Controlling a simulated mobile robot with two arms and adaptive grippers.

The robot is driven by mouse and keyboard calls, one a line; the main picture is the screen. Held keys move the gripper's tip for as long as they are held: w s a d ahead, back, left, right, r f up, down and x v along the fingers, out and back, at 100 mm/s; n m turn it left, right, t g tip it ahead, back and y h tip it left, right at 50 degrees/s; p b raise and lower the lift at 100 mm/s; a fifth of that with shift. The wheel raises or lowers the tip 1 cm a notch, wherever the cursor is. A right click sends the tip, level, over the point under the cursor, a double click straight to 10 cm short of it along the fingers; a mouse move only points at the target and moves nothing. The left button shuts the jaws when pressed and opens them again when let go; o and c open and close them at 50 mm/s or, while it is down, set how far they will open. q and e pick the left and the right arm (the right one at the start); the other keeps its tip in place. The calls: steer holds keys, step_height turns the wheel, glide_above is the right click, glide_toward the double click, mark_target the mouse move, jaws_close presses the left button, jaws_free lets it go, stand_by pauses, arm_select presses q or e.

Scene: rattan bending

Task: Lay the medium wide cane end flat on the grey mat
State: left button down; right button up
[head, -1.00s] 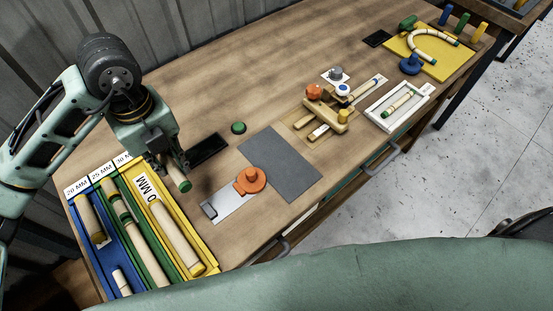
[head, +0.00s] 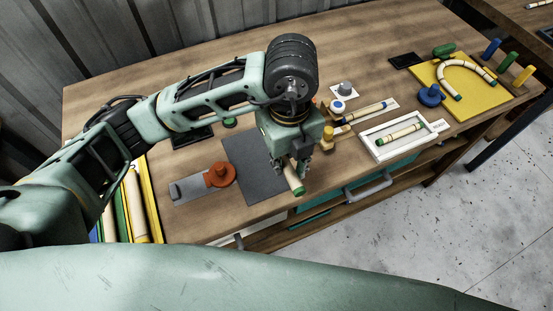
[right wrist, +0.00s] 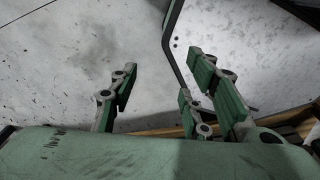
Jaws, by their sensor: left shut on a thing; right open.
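The medium wide cane end (head: 294,180), a short pale stick with a green tip, is in my left gripper (head: 291,170) in the head view. The gripper is shut on it, over or beside the right edge of the grey mat (head: 254,174). I cannot tell whether the cane touches anything below it. The mat lies flat on the bench, its upper right part hidden by my left gripper. In the right wrist view my right gripper (right wrist: 155,95) is open and empty, with the pale floor behind it.
Left of the mat is an orange knob (head: 220,175) on a grey plate (head: 187,190). A white tray (head: 378,154) with a cane piece and a yellow board (head: 462,104) with a bent cane lie to the right. The bench's front edge is close to the held cane.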

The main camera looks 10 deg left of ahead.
arm_select(q)
steer(key=w+a+f+p, duration=0.1)
steer(key=w+a+f, duration=0.2)
steer(key=a, duration=0.1)
steer(key=p, duration=0.2)
glide_above(254, 162)
step_height(254, 162, down, 3)
steer(key=shift+s+d+f, duration=0.15)
steer(key=shift+f, duration=0.25)
steer(key=shift+w+a+f, duration=0.2)
steer(key=shift+f, duration=0.1)
step_height(254, 162, down, 4)
steer(key=shift+r+p, duration=0.25)
steer(key=shift+p, duration=0.6)
arm_select(e)
steer(key=r, duration=0.4)
steer(key=shift+a+r, duration=0.25)
steer(key=shift+r, duration=0.1)
arm_select(q)
steer(key=shift+f, duration=0.15)
arm_select(e)
steer(key=shift+f, duration=0.1)
